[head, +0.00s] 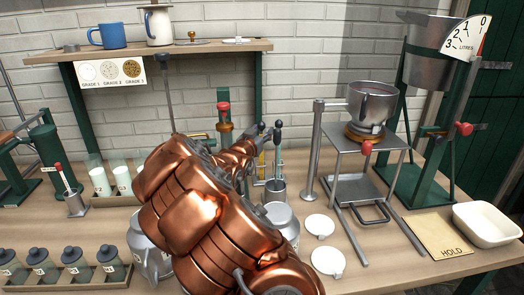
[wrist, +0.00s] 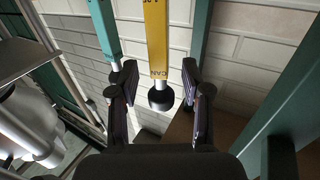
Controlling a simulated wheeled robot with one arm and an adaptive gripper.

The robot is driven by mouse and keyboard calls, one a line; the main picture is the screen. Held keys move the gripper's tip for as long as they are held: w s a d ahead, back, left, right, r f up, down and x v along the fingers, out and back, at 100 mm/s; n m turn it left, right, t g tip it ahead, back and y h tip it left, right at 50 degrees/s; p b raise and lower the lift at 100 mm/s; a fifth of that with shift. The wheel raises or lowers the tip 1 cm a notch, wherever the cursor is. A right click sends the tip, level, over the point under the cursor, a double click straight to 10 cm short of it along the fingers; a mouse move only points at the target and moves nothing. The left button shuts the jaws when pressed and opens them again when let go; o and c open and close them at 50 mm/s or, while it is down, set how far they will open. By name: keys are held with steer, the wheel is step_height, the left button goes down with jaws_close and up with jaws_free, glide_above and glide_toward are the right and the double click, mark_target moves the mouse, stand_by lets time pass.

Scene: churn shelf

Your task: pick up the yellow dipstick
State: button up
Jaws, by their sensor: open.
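The yellow dipstick (wrist: 157,40) is a flat strip with dark lettering and a dark round knob at its end. In the wrist view it hangs into the middle of the picture, and its knob lies between my open fingers with a gap on either side. My gripper (wrist: 158,88) is open and holds nothing. In the head view my gripper (head: 268,130) is above the metal cup (head: 275,191) that holds upright sticks. My copper arm hides much of this spot, and only a thin bit of yellow shows there.
A metal stand (head: 366,150) with a pot (head: 372,105) is close on the right. Cans and white lids (head: 327,261) are in front. A shelf (head: 215,48) with a blue mug (head: 110,35) is behind.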

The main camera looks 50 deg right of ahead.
jaws_close()
stand_by(0.3)
stand_by(0.3)
